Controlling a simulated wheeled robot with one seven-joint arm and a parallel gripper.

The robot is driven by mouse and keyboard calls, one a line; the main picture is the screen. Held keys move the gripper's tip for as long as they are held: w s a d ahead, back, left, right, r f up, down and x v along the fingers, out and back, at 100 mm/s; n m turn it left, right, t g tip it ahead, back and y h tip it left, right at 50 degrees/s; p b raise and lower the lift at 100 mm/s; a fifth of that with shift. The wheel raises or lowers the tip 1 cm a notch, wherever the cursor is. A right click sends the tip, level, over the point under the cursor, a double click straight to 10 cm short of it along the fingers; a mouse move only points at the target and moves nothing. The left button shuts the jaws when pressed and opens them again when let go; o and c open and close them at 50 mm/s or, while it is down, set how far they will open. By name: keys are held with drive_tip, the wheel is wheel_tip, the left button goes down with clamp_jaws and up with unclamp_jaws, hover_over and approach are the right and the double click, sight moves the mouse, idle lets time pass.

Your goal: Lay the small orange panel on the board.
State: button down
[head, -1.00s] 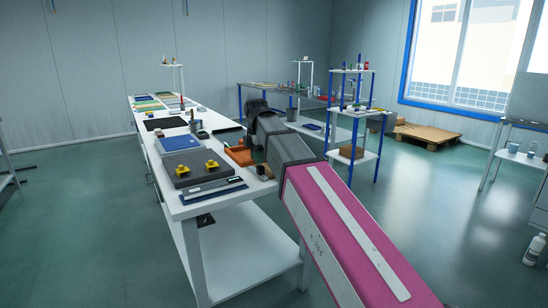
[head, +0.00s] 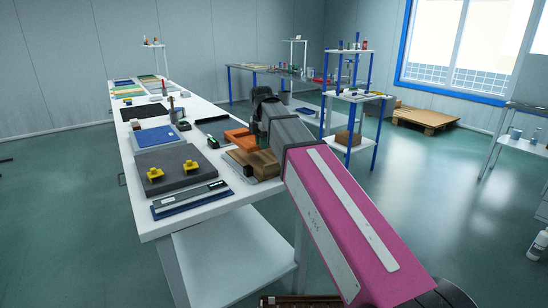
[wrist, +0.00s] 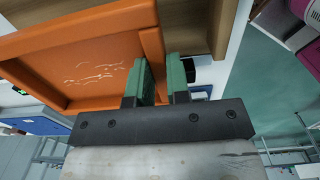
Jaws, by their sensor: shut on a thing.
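The orange panel (wrist: 75,65) fills the left of the wrist view. It has a raised rim and pale marks on its face. My gripper (wrist: 163,68) has green fingertips and is shut on the panel's right rim. In the head view the orange panel (head: 240,137) shows left of my dark wrist, which partly hides it. A brown wooden board (head: 262,160) lies on the bench just in front of the panel, partly behind my arm. Wood (wrist: 196,22) also shows beyond the panel in the wrist view. I cannot tell whether panel and board touch.
The white bench (head: 150,220) also holds a grey block (head: 180,172) with two yellow pieces, a blue-grey strip (head: 192,199), a blue sheet (head: 156,137) and a dark cup (head: 177,114). A small shelf (head: 347,96) stands behind my arm.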

drive_tip(key=w+d+f, duration=0.2)
drive_tip(key=d, duration=0.1)
drive_tip(key=d+f, duration=0.1)
drive_tip(key=d, duration=0.1)
drive_tip(key=shift+w+f, duration=0.2)
drive_tip(key=shift+w, duration=0.2)
drive_tip(key=shift+f, duration=2)
drive_tip(key=shift+f, duration=0.1)
drive_tip(key=c, duration=1.1)
unclamp_jaws()
wheel_tip(320, 180, up, 12)
drive_tip(key=shift+r, duration=0.1)
